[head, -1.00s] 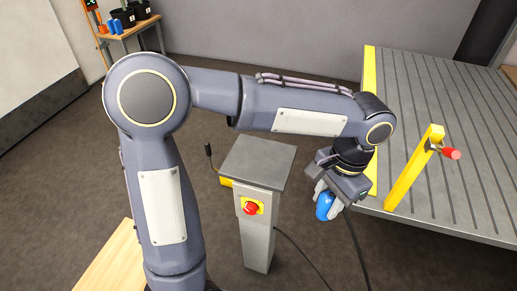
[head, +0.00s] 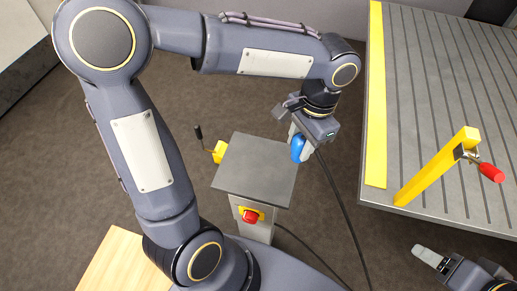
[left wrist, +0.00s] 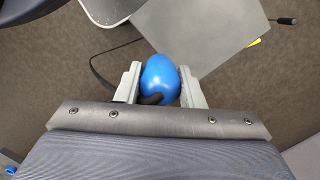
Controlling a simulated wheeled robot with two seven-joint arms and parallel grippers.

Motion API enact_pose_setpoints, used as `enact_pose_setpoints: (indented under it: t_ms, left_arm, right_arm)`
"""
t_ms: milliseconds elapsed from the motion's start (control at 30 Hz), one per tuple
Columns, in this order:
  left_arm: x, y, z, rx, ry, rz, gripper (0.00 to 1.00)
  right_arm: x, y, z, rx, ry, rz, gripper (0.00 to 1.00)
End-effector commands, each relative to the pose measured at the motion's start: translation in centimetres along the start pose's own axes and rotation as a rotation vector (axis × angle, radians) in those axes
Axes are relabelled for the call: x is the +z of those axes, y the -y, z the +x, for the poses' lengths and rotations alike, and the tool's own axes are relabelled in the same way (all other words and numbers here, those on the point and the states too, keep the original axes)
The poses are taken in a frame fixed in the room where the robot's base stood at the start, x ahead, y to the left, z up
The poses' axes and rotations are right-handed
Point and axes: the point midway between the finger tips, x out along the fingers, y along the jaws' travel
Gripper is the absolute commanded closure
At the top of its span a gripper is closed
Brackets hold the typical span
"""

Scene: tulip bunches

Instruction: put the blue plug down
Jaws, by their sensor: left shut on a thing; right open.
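The blue plug (head: 298,148) is held between the fingers of my left gripper (head: 300,142), off the floor beside the right back edge of the grey pedestal top (head: 255,170). A dark cable hangs from it toward the floor. The left wrist view shows the rounded blue plug (left wrist: 160,76) between the two grey fingers of the left gripper (left wrist: 161,88). There the plug is close to the pedestal top's corner in the picture. My right gripper (head: 460,265) is at the bottom right, open and empty.
The pedestal has a red button (head: 250,216) on a yellow plate and a black-tipped lever (head: 199,133) at its left. A slatted grey table (head: 440,100) with a yellow post (head: 437,168) and red handle stands right. A wooden surface (head: 125,265) is lower left. The pedestal top is bare.

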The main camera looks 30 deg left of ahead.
Motion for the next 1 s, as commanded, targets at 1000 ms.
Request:
enact_pose_setpoints:
  t_ms: [1000]
  left_arm:
    - [3.9, 8.3, 12.0, 0.001, 0.001, 0.001, 0.93]
  right_arm:
    - [-0.9, 0.8, -1.7, 0.0, 0.0, 0.0, 0.35]
